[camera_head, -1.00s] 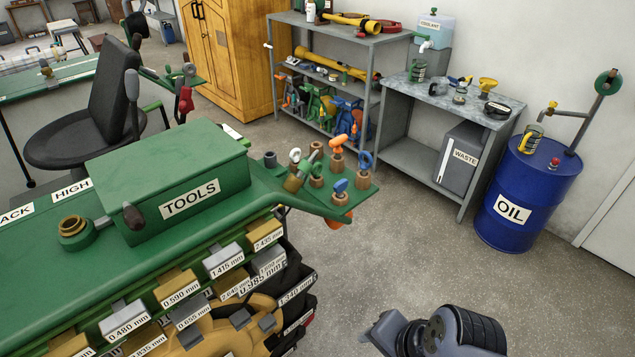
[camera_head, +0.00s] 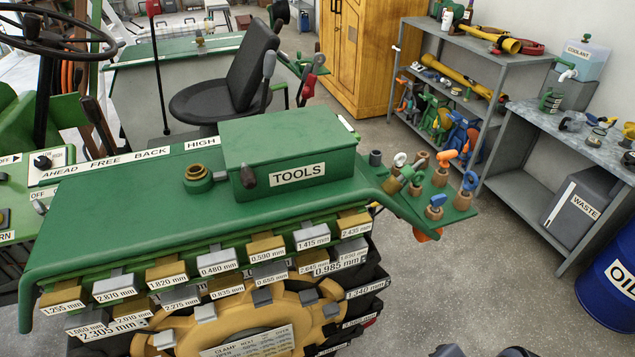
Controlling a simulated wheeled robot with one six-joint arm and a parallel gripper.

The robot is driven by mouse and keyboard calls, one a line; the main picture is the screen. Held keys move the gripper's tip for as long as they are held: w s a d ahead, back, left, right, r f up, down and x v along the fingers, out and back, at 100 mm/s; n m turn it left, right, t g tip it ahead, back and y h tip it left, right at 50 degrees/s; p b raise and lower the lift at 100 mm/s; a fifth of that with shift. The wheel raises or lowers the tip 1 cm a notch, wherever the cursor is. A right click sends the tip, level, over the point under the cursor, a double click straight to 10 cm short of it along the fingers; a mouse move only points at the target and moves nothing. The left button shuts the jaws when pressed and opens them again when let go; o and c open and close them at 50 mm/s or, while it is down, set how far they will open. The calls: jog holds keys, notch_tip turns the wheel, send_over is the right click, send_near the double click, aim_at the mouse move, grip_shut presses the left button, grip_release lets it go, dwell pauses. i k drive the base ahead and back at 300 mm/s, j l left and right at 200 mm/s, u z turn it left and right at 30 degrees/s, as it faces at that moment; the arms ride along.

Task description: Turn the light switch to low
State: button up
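The green tractor fender with a TOOLS box (camera_head: 290,158) fills the middle. A steering wheel (camera_head: 60,28) and lever (camera_head: 97,117) stand near the knob. Labelled blocks line the fender's side. Open floor (camera_head: 460,270) lies to the right, before the workbench (camera_head: 540,170) and blue oil drum (camera_head: 610,285).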

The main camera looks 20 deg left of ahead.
aim_at(42, 163)
jog(key=u, duration=2.3)
